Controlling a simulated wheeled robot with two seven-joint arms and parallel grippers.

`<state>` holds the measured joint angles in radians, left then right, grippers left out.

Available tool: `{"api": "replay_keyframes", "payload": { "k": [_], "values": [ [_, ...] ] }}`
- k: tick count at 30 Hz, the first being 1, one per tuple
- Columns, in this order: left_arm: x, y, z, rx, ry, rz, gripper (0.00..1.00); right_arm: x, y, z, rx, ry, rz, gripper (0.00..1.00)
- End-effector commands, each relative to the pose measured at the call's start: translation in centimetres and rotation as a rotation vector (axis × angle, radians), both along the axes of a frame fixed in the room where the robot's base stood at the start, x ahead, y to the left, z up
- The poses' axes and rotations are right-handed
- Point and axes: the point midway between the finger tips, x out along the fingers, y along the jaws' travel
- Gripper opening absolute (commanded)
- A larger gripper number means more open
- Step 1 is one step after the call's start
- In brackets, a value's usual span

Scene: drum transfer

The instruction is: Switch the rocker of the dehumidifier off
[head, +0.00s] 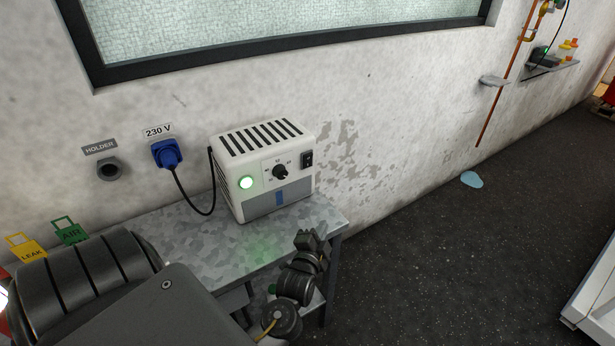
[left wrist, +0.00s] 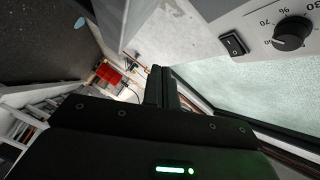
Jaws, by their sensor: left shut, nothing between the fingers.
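The dehumidifier (head: 232,172) is a white vented box on a metal table against the wall. In the left wrist view the rocker (left wrist: 233,43) and the knob (left wrist: 292,33) show at upper right; I cannot tell which side is pressed. My left gripper (head: 311,238) is shut and empty, in front of and below the rocker, apart from it. Its fingers show in the left wrist view (left wrist: 160,87). My right gripper is not in view.
The table (head: 190,232) has bare room left of the dehumidifier. A black cable runs to a blue plug (head: 166,153) in the wall. An empty round holder (head: 108,169) is further left. Yellow and green tags (head: 70,230) are at lower left. A pale blue patch (head: 472,180) lies on the floor.

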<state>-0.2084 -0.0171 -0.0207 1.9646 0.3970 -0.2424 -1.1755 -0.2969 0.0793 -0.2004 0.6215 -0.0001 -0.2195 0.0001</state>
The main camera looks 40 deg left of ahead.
Motion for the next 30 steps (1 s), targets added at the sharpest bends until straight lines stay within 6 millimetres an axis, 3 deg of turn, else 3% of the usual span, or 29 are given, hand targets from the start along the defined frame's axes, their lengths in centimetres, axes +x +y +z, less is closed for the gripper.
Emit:
{"api": "replay_keyframes", "payload": {
  "k": [1,3,6,12,24,30],
  "values": [
    [-0.6,1.1,3.9,0.105,-0.037,0.033,0.00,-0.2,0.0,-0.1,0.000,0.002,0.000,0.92],
    [-1.7,2.3,7.7,0.254,-0.043,0.078,0.00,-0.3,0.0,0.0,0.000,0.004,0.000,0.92],
    [-2.6,3.2,10.0,0.418,-0.008,0.118,0.00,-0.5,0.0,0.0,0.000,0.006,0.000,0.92],
    [-2.7,3.4,10.0,0.589,0.078,0.124,0.00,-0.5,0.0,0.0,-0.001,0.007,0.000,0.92],
    [-2.5,3.4,9.9,0.607,0.087,0.123,0.00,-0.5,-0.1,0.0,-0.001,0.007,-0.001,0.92],
    [-0.8,4.3,10.3,0.609,0.086,0.123,0.00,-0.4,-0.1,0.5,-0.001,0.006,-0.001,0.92]
  ]
}}
